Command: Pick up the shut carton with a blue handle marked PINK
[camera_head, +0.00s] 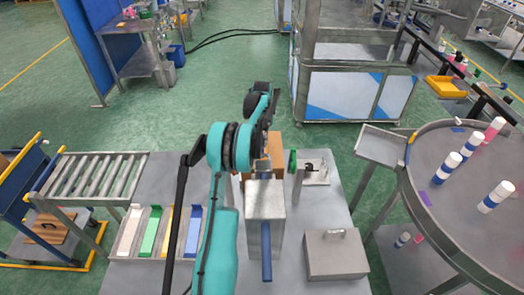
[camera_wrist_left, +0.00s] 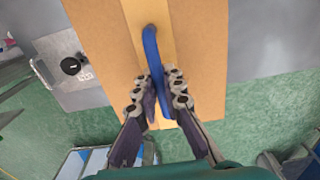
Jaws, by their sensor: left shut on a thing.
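A brown cardboard carton (camera_wrist_left: 205,40) with a lighter tape strip and a shut top fills much of the left wrist view. Its blue handle (camera_wrist_left: 150,45) stands out from the top. My left gripper (camera_wrist_left: 162,82) is shut on the handle, with a finger on each side of it. In the head view the carton (camera_head: 276,147) shows only in part behind my teal left arm, at the far side of the metal table. No PINK marking can be read in either view. My right gripper is not in view.
A grey metal box-shaped machine (camera_head: 265,203) with a blue bar stands in front of the carton. A lidded metal box (camera_head: 335,255) is at right. Coloured trays (camera_head: 151,230) and a roller conveyor (camera_head: 90,178) are at left. A round table (camera_head: 450,215) carries several bottles.

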